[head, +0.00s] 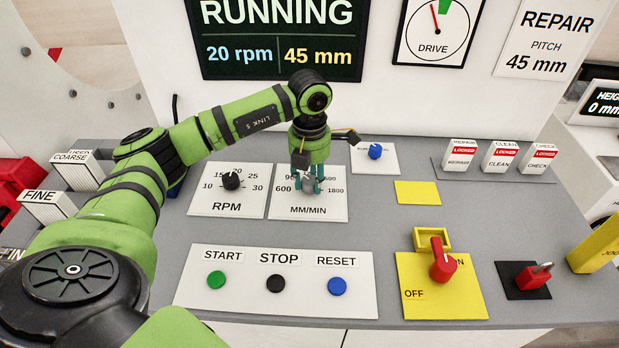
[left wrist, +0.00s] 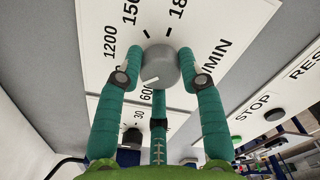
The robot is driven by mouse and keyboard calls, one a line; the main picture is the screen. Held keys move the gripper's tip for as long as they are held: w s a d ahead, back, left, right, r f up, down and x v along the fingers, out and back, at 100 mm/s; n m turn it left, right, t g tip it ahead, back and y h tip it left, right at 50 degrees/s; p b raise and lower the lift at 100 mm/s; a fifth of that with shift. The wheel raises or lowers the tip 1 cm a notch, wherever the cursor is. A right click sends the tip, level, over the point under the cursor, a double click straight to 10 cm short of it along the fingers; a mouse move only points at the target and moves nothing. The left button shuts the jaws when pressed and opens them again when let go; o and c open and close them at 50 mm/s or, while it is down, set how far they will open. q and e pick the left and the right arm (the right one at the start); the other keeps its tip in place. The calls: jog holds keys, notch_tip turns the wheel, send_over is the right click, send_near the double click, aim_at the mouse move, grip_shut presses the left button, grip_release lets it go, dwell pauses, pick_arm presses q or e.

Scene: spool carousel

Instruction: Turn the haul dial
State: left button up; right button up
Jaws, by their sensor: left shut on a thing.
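The haul dial is a grey knob (head: 309,187) on the white MM/MIN plate (head: 330,212), which is printed with numbers from 600 to 1800. My left gripper (head: 309,181) comes down over the dial from above, its teal fingers shut around it. In the left wrist view the grey knob (left wrist: 160,62) sits between the fingertips, with a short white mark near its lower edge. The fingers hide part of the number ring, so I cannot read the exact setting. My right gripper is not in view.
The black RPM knob (head: 231,181) is close on the left and a blue knob (head: 375,151) on the right. START (head: 216,280), STOP (head: 276,284) and RESET (head: 337,287) buttons lie in front. A red switch (head: 442,262) stands front right. The screen (head: 280,38) reads RUNNING, 20 rpm, 45 mm.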

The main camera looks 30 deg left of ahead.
aim_at(310, 180)
pick_arm(q)
jog(key=shift+f, duration=0.1)
jog(key=o, duration=1.2)
jog(key=shift+c, duration=0.2)
notch_tip(310, 180, up, 12)
